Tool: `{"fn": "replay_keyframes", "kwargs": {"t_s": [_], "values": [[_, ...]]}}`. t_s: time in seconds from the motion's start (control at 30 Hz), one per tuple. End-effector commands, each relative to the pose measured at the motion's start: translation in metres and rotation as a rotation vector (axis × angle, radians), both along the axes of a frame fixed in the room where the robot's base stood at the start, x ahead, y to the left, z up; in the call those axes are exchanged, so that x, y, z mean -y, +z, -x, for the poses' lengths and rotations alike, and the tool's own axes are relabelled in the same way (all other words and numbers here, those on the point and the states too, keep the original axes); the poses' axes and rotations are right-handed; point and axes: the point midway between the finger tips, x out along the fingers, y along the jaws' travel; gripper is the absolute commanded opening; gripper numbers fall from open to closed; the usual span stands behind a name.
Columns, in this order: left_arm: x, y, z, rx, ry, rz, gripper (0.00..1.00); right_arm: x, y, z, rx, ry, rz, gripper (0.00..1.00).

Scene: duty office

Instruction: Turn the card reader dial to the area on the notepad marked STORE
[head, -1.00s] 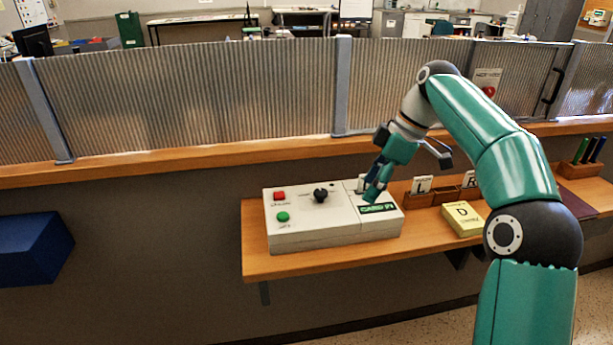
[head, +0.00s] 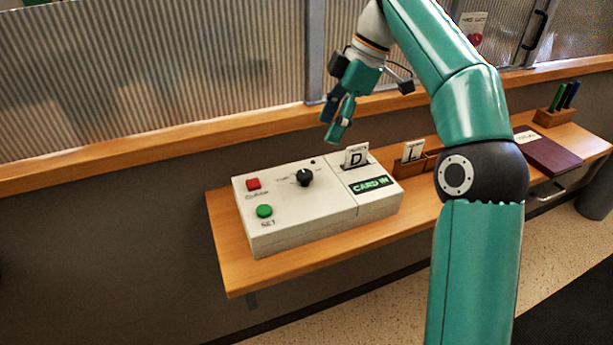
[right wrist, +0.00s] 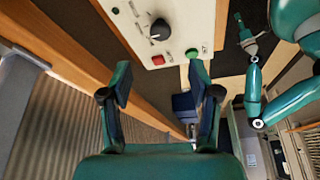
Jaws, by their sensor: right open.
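The card reader (head: 282,223) is a cream box on a wooden shelf. Its black dial (head: 304,177) stands on top, also seen in the right wrist view (right wrist: 159,29); its setting is too small to read. A card marked D (head: 355,156) stands in the slot, behind a green CARD IN display (head: 370,185). My right gripper (head: 338,123) is open and empty, above and behind the reader, apart from the card and dial. The yellow notepad is not visible now, apparently hidden behind my right arm. My left gripper (right wrist: 248,42) shows small in the right wrist view; its jaws are unclear.
The reader has a red button (head: 253,184) and a green button (head: 264,211) left of the dial. A wooden rack holds a card marked L (head: 413,151). A maroon book (head: 550,153) and a pen holder (head: 556,117) lie right. A ribbed glass screen (head: 150,80) stands behind.

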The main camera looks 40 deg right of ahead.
Motion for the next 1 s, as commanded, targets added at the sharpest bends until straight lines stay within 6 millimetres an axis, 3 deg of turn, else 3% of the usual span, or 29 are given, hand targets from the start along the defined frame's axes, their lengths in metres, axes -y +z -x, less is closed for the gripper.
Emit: {"fn": "replay_keyframes", "kwargs": {"t_s": [0.03, 0.1, 0.43, 0.67, 0.97, 1.0], "values": [[0.000, -0.014, 0.000, 0.000, 0.000, 0.000, 0.35, -0.005, -0.018, -0.002, -0.002, 0.004, 0.000, 0.62], [0.000, -0.023, 0.000, 0.000, 0.000, 0.000, 0.35, -0.011, -0.032, -0.005, -0.002, 0.006, 0.000, 0.62], [0.000, -0.048, 0.000, 0.000, 0.000, 0.000, 0.35, -0.033, -0.087, -0.018, -0.001, 0.006, 0.000, 0.62], [0.000, -0.053, 0.000, 0.001, 0.000, 0.000, 0.35, -0.040, -0.104, -0.022, 0.000, 0.005, 0.000, 0.62], [0.000, -0.053, 0.000, 0.001, 0.000, 0.000, 0.35, -0.041, -0.105, -0.023, 0.001, 0.005, 0.000, 0.62], [0.000, -0.053, 0.000, 0.001, 0.000, 0.000, 0.35, -0.041, -0.105, -0.023, 0.001, 0.005, 0.000, 0.58]]}}
